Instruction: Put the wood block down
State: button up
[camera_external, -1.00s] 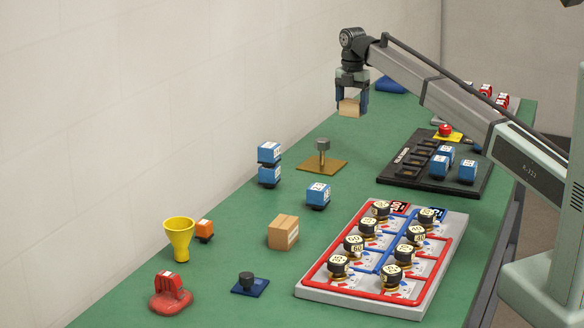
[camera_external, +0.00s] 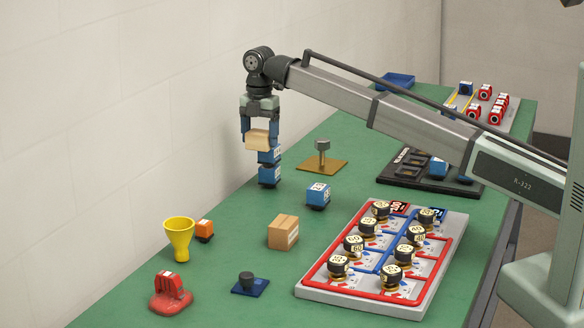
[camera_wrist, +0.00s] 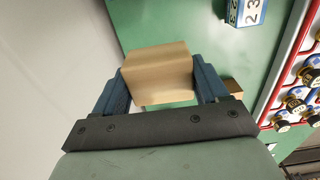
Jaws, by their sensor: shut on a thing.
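The wood block (camera_external: 257,140) is a plain tan block held between the blue fingers of my gripper (camera_external: 260,138). In the external view it is at the left back of the green table, in front of or above a stack of two blue blocks (camera_external: 269,172). I cannot tell whether it touches the stack. In the wrist view the wood block (camera_wrist: 158,73) fills the space between the fingers of my gripper (camera_wrist: 160,82), with both fingers against its sides.
A brown carton (camera_external: 283,232), a single blue block (camera_external: 318,195) and a brass plate with a post (camera_external: 322,160) stand nearby. A yellow funnel (camera_external: 178,238) is at left. A panel with red and blue pipes (camera_external: 440,262) lies at right. The wall (camera_external: 120,130) is close behind.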

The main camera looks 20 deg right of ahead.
aim_at(256, 150)
jog(key=shift+s+a, duration=0.6)
jog(key=shift+a, duration=0.2)
notch_tip(256, 150, down, 4)
jog(key=shift+f, duration=5.55)
jog(key=o, duration=1.1)
jog(key=shift+f, duration=0.1)
notch_tip(256, 150, up, 12)
jog(key=shift+r, duration=0.15)
